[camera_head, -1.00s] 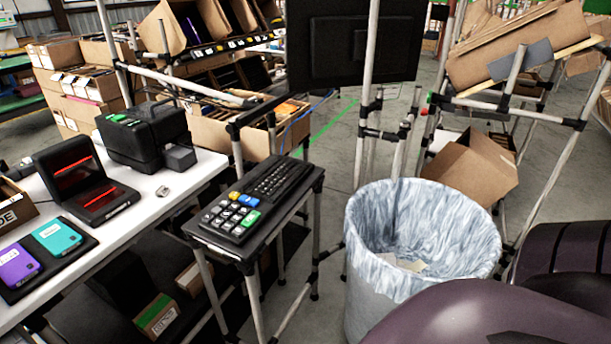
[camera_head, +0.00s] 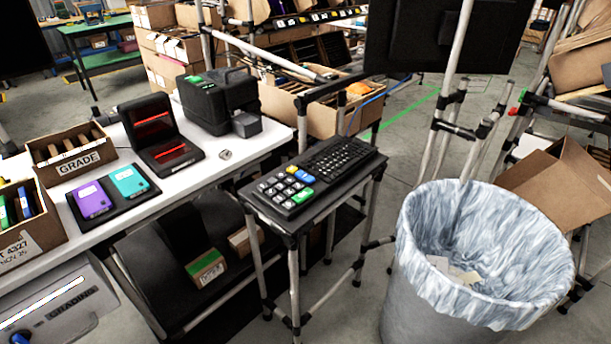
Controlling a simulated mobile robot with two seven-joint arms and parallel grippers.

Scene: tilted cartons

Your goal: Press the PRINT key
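A black keypad (camera_head: 288,192) with white, yellow, blue and green keys lies on a small dark stand (camera_head: 262,212) near the middle of the view. Its green key (camera_head: 303,195) is at the front right of the keypad. The key labels are too small to read, so I cannot tell which one says PRINT. A black keyboard (camera_head: 345,157) lies on the same stand, behind and to the right of the keypad. Neither of my grippers is in view, and nothing covers the keys.
A lined waste bin (camera_head: 408,305) stands to the right of the stand. A white table (camera_head: 205,177) on the left bears a black printer-like device (camera_head: 215,108), an open red-lit device (camera_head: 160,135) and purple and teal boxes. A dark monitor (camera_head: 420,40) hangs behind the keyboard.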

